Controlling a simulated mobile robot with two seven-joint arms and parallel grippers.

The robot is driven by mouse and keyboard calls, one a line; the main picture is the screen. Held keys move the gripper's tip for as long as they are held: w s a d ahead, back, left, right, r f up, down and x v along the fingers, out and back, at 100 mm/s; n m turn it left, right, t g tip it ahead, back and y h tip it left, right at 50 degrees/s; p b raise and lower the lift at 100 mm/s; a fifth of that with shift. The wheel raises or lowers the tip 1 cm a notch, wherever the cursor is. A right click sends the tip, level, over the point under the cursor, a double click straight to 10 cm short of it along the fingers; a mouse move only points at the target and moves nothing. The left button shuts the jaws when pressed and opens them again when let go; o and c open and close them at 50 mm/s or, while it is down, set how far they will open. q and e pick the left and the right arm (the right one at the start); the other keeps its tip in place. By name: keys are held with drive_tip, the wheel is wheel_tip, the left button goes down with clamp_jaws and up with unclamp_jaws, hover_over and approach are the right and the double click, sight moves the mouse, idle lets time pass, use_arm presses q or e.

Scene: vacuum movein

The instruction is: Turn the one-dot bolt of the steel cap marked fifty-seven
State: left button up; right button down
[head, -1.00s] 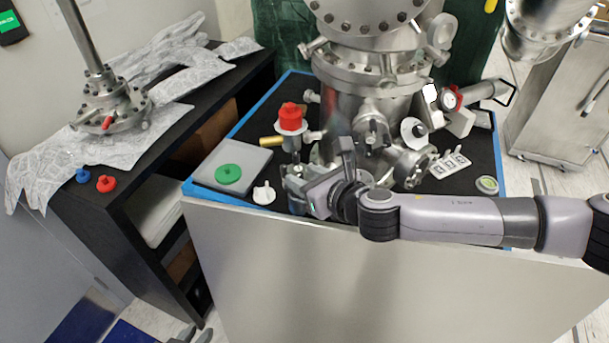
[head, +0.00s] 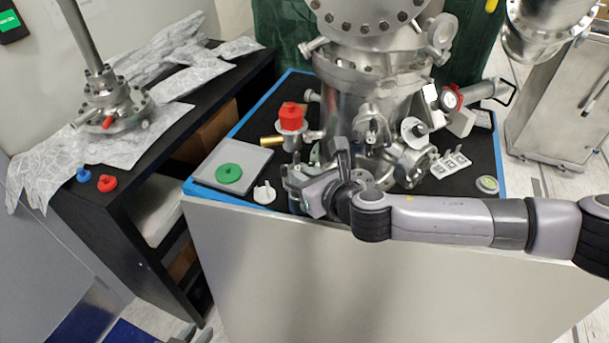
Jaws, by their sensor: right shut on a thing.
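My right gripper (head: 297,183) reaches in from the right, low at the front of the black-topped bench, in front of the steel vessel (head: 370,100). It is shut on a small steel part at its left end; its jaws hide most of that part, and I cannot tell which bolt or cap it is. A short-armed steel port (head: 413,165) stands to the right of the gripper. No number fifty-seven and no dots on bolts can be read at this size. My left gripper is not in view.

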drive_tip(key=shift+s+a+m+t+h, duration=0.15)
drive_tip(key=shift+a+m+h, duration=0.1)
drive_tip(key=shift+m+h, duration=1.8)
drive_tip(key=shift+w+a+m+t+h, duration=0.1)
drive_tip(key=shift+a+m+h, duration=0.1)
drive_tip(key=shift+m+h, duration=1.85)
drive_tip(key=shift+s+a+m+t+h, duration=0.15)
drive_tip(key=shift+a+m+h, duration=0.1)
drive_tip(key=shift+m+h, duration=1.75)
drive_tip(key=shift+w+h, duration=0.15)
drive_tip(key=shift+h, duration=0.45)
drive_tip(key=c, duration=1.1)
unclamp_jaws()
drive_tip(key=shift+n, duration=0.3)
drive_tip(key=shift+v, duration=3.55)
